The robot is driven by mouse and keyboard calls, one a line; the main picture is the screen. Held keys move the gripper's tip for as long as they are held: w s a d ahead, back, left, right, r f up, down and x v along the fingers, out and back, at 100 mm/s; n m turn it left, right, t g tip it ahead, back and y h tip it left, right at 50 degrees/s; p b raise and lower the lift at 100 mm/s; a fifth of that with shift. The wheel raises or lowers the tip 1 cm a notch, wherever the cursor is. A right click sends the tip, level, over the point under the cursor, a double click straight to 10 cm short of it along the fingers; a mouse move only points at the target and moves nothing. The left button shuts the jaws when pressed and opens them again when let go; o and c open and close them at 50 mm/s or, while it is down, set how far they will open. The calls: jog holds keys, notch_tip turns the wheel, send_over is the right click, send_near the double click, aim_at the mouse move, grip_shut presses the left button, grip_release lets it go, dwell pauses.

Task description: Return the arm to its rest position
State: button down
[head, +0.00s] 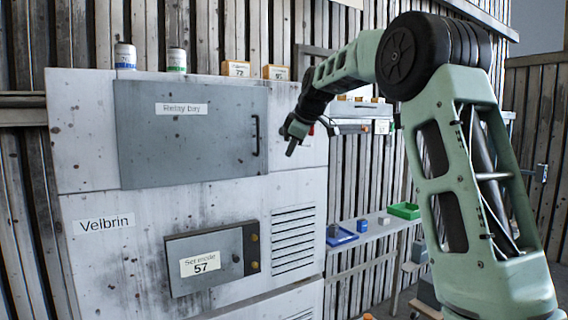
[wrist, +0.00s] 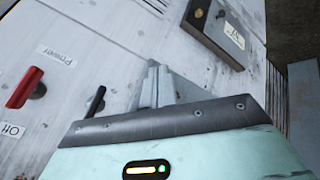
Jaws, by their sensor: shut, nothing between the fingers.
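My arm reaches in from the right in the head view, bent at a black elbow joint. My gripper (head: 291,139) hangs in front of the right part of the white cabinet (head: 115,260), right of the relay bay door's handle. In the wrist view my gripper (wrist: 155,75) shows with its grey fingers together and nothing between them. The cabinet face lies behind it, and I cannot tell the exact gap. The relay bay door (head: 185,140) is closed. The box labelled 57 (head: 208,262) sits lower on the cabinet and also shows in the wrist view (wrist: 222,30).
A red switch handle (wrist: 25,88) near "Power" and "Off" labels and a black handle (wrist: 96,101) are close by in the wrist view. A shelf (head: 375,230) at the right holds a blue tray (head: 341,238) and a green tray (head: 404,210). Cans and yellow boxes top the cabinet.

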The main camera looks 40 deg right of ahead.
jog(key=r, duration=0.1)
jog(key=s+d+r, duration=0.1)
jog(key=s+r+b, duration=0.1)
jog(key=r, duration=0.1)
jog(key=shift+s+d, duration=0.25)
jog(key=shift+a+f, duration=0.1)
jog(key=s+a+f+g+y+b, duration=0.1)
jog(key=s+a+f, duration=0.2)
jog(key=a+f, duration=0.5)
jog(key=s+a+f+g+y+b, duration=0.15)
jog(key=a+f, duration=0.35)
jog(key=a, duration=0.7)
jog(key=s+a+f+g+y+b, duration=0.1)
jog(key=s+a+f, duration=0.2)
jog(key=a+f, duration=0.5)
jog(key=s+a+f+g+b, duration=0.2)
jog(key=s+a+f, duration=0.5)
jog(key=s+a, duration=0.5)
jog(key=s+f+g+h, duration=0.1)
jog(key=s+f, duration=0.4)
jog(key=s, duration=0.4)
jog(key=s+f+g+h+b, duration=0.1)
jog(key=s+f, duration=0.4)
jog(key=s, duration=0.4)
jog(key=shift+a+f+b, duration=0.2)
jog(key=shift+f+b, duration=0.1)
jog(key=shift+f, duration=0.05)
